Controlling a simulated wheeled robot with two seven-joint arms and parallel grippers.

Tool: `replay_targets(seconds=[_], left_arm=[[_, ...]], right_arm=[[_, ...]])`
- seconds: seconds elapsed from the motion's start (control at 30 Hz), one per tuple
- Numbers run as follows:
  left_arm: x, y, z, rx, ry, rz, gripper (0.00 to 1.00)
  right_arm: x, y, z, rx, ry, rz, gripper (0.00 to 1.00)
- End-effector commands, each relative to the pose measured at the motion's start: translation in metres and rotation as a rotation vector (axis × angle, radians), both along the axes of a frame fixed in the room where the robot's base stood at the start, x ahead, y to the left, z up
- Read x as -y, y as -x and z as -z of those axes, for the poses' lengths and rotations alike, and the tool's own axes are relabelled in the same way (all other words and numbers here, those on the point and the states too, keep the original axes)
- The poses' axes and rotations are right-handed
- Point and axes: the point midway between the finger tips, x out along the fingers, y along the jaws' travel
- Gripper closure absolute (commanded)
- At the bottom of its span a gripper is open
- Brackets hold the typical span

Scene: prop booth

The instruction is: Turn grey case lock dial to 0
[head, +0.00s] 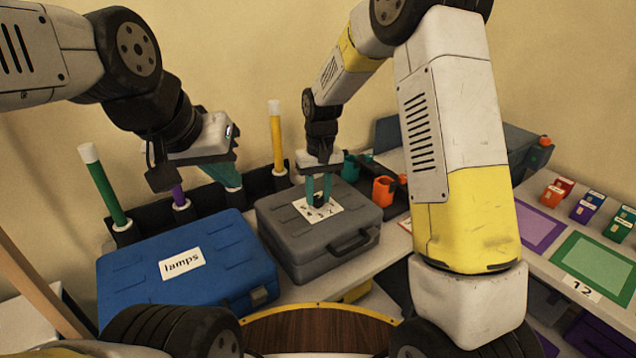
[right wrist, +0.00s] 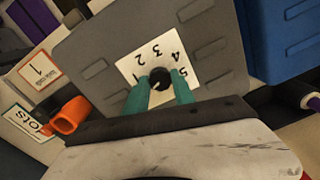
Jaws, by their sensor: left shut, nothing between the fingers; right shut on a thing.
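The grey case (head: 290,222) lies closed on the table. A white label (right wrist: 135,68) with numbers sits on its lid, around a black lock dial (right wrist: 159,80). My right gripper (head: 318,202) points down over the lid; its teal fingers are shut on the dial, one on each side, as the right wrist view (right wrist: 160,95) shows. The digits 2, 3, 4 and 5 are readable there; no 0 is visible, and the fingers cover part of the label. I cannot tell which number the dial points to. My left gripper (head: 229,177) is shut and empty, above and behind the blue case.
A blue case (head: 225,260) marked "lamps" stands just left of the grey one. Upright green (head: 104,190), purple and yellow (head: 276,140) rods stand behind. An orange cup (head: 383,190) is right of the grey case. Coloured mats and small blocks lie at the right.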

Motion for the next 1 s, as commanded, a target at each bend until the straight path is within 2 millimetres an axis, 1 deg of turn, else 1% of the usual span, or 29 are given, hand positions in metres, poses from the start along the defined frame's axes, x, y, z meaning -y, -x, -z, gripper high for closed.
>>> replay_targets(seconds=[0.3,0.8,0.83,0.9,0.93,1.0], left_arm=[[0.0000,0.0000,0.0000,0.000,0.000,0.000,1.00],[0.0000,0.0000,0.0000,0.000,0.000,0.000,1.00],[0.0000,0.0000,0.0000,0.000,0.000,0.000,1.00],[0.0000,0.0000,0.0000,0.000,0.000,0.000,1.00],[0.0000,0.0000,0.0000,0.000,0.000,0.000,1.00],[0.0000,0.0000,0.0000,0.000,0.000,0.000,1.00]], right_arm=[[0.0001,-0.0006,-0.0006,0.001,0.000,-0.107,1.00],[0.0000,-0.0006,-0.0007,0.002,0.000,-0.124,1.00],[0.0000,-0.0007,-0.0007,0.002,0.000,-0.124,0.64],[-0.0001,-0.0006,-0.0006,0.002,0.000,-0.124,0.50],[-0.0001,-0.0006,-0.0006,0.002,0.000,-0.124,0.48],[0.0000,-0.0005,-0.0005,0.001,0.000,-0.123,0.48]])
